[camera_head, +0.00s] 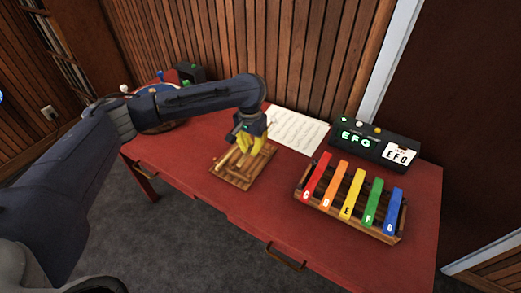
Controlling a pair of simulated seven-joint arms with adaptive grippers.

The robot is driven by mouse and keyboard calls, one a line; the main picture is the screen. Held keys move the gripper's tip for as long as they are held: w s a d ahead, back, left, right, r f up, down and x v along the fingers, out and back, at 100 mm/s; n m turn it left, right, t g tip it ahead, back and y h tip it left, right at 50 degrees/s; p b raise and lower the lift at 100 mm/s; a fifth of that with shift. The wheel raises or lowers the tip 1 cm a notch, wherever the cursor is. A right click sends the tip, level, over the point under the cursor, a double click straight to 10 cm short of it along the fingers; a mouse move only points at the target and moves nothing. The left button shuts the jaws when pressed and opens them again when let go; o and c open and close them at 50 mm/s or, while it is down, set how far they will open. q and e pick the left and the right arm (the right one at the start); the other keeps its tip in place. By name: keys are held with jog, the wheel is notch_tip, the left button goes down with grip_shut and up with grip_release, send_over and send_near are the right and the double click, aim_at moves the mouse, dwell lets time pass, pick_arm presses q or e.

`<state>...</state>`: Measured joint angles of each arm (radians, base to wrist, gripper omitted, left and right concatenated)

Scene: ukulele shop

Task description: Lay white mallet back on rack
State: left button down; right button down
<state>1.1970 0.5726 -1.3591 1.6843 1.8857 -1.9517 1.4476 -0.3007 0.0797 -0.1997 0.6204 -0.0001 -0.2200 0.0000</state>
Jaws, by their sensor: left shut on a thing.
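The wooden rack (233,184) lies on the red table, left of the middle, with slats and stick-like pieces on it. My left gripper (247,150) has yellow fingers and points down at the far part of the rack. It is shut on the white mallet, which is mostly hidden by the fingers and hard to tell from the wooden pieces. A small pale knob (215,160) shows at the rack's left edge; I cannot tell if it is the mallet's head. My right gripper is not in view.
A xylophone with coloured bars (352,194) stands at the right. Behind it is a black box (372,143) with green letters. A music sheet (297,130) lies behind the rack. Bare red tabletop (255,207) lies in front of the rack.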

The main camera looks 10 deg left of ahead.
pick_arm(q)
jog(key=shift+a+f, duration=0.25)
jog(key=shift+f, duration=1.05)
jog(key=shift+a+f, duration=0.2)
jog(key=shift+f, duration=1.1)
jog(key=shift+a+f, duration=0.25)
jog(key=shift+f, duration=1.05)
